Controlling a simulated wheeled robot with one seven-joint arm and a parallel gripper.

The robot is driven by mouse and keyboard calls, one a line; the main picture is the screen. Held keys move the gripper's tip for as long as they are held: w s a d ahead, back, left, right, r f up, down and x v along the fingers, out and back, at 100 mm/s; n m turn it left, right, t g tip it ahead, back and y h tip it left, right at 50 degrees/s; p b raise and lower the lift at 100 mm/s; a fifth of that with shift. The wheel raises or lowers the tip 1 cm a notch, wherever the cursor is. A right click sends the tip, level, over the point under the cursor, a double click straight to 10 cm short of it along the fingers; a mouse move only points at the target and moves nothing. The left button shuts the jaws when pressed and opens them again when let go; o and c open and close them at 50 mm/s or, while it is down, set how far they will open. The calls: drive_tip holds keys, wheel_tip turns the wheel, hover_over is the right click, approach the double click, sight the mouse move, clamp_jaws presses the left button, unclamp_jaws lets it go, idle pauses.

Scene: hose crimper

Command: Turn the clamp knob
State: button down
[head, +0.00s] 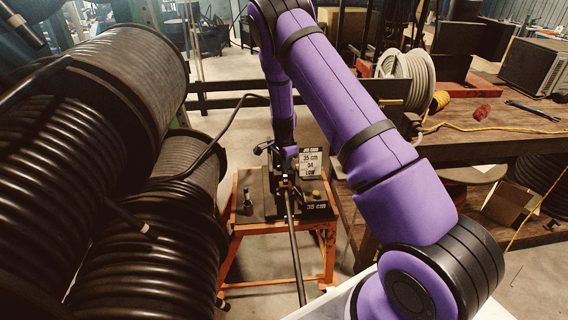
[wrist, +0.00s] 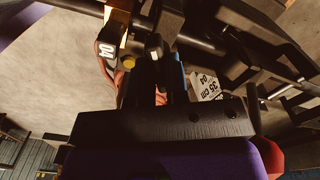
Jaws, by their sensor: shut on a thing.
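The crimper (head: 262,200) stands on an orange stand in the middle of the head view, below the end of my purple arm. My gripper (head: 286,178) is down at the crimper's clamp, small and dark there. In the wrist view my gripper (wrist: 154,68) points up from its black palm, with its fingers close together. A small dark part with a pale highlight, seemingly the clamp knob (wrist: 155,45), is at the fingertips, and the gripper is shut on it. The fingers hide much of the knob. A black hose (head: 294,240) runs from the clamp toward me.
A card reading 35 cm, 04, LOW (head: 311,163) stands behind the clamp. A block marked 35 cm (head: 318,208) and a small dark bottle-like item (head: 247,203) are on the stand (head: 265,228). Large hose reels (head: 130,90) crowd the left; a wooden bench (head: 490,130) is right.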

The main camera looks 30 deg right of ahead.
drive_tip(key=c, duration=1.1)
unclamp_jaws()
wheel_tip(320, 180, up, 11)
drive_tip(key=shift+f, duration=0.1)
